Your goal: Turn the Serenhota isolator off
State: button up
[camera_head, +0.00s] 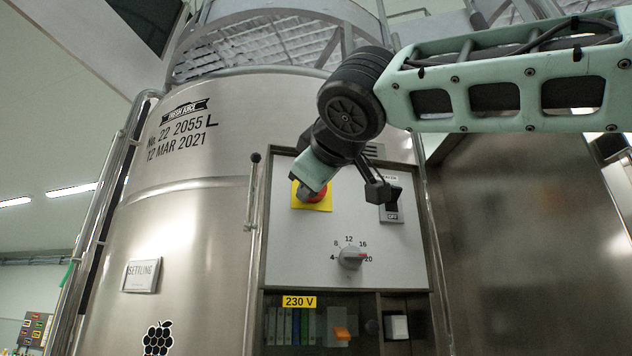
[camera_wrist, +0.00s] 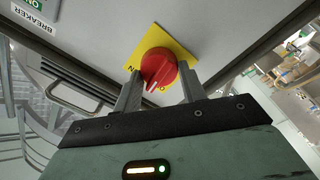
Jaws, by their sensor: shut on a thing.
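The isolator is a red rotary knob (camera_head: 319,195) on a yellow plate (camera_head: 313,206), at the upper left of the light grey panel. No name shows on it. In the wrist view the knob (camera_wrist: 158,64) sits between the two grey fingers of my gripper (camera_wrist: 161,80), which is shut on it. A white pointer line on the knob slants toward the lower left of that view. Part of a label, ending in N, shows at the yellow plate's left corner. In the head view my gripper (camera_head: 308,190) hides much of the knob.
A breaker switch (camera_head: 391,203) marked OFF at its lower end is right of the knob. A grey dial (camera_head: 350,257) with numbers sits below. A 230 V label (camera_head: 299,301) tops an open compartment. A steel vat (camera_head: 190,220) with a SETTLING sign (camera_head: 141,275) stands left.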

jog(key=shift+f+n+p, duration=0.15)
jog(key=shift+n+p, duration=0.3)
jog(key=shift+n, duration=3.35)
jog(key=o, duration=1)
jog(key=shift+s, duration=0.1)
jog(key=s+d+b, duration=0.1)
jog(key=s, duration=0.4)
jog(key=s+d+b, duration=0.1)
jog(key=s+b, duration=0.1)
jog(key=s, duration=0.4)
jog(key=s+d+b, duration=0.1)
jog(key=s+b, duration=0.1)
jog(key=s, duration=0.4)
jog(key=shift+d+f, duration=0.2)
jog(key=shift+d, duration=0.1)
jog(key=shift+w, duration=0.1)
